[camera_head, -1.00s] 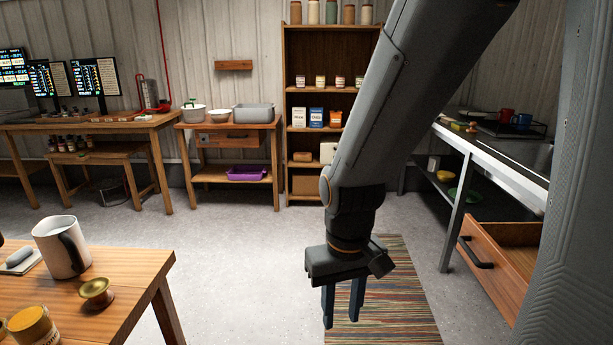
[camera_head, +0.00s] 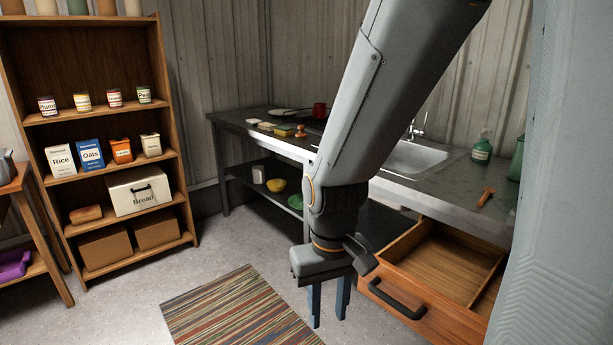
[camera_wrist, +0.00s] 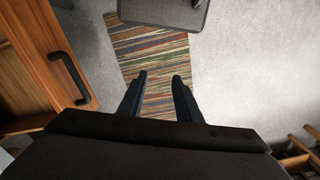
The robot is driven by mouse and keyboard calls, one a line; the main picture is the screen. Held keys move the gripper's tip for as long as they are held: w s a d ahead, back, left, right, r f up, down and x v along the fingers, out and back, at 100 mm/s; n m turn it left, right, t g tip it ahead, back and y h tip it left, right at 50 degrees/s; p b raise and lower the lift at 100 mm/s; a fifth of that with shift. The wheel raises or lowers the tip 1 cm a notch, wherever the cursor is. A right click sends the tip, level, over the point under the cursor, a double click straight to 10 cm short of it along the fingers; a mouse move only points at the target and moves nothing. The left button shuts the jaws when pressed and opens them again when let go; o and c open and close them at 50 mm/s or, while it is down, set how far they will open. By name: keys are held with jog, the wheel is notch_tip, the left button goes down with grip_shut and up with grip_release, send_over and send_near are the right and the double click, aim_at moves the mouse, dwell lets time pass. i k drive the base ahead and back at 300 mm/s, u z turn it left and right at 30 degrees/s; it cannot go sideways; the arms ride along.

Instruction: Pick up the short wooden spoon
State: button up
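I cannot pick out the short wooden spoon for certain. A small orange-brown wooden item (camera_head: 486,197) lies on the right part of the counter, too small to tell whether it is a spoon. My gripper (camera_head: 328,320) points down over the floor, left of the open drawer. Its two fingers are apart with nothing between them, as the wrist view also shows (camera_wrist: 160,77).
The wooden drawer (camera_head: 454,318) under the counter (camera_head: 447,190) is pulled out; its visible inside looks empty. A sink (camera_head: 415,157) and green soap bottle (camera_head: 482,148) are behind. A shelf unit (camera_head: 165,95) stands left. A striped rug (camera_head: 235,312) lies on clear floor.

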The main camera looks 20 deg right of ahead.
aim_at(488, 190)
jog(key=z, duration=0.85)
jog(key=i, duration=0.85)
jog(key=z, duration=0.7)
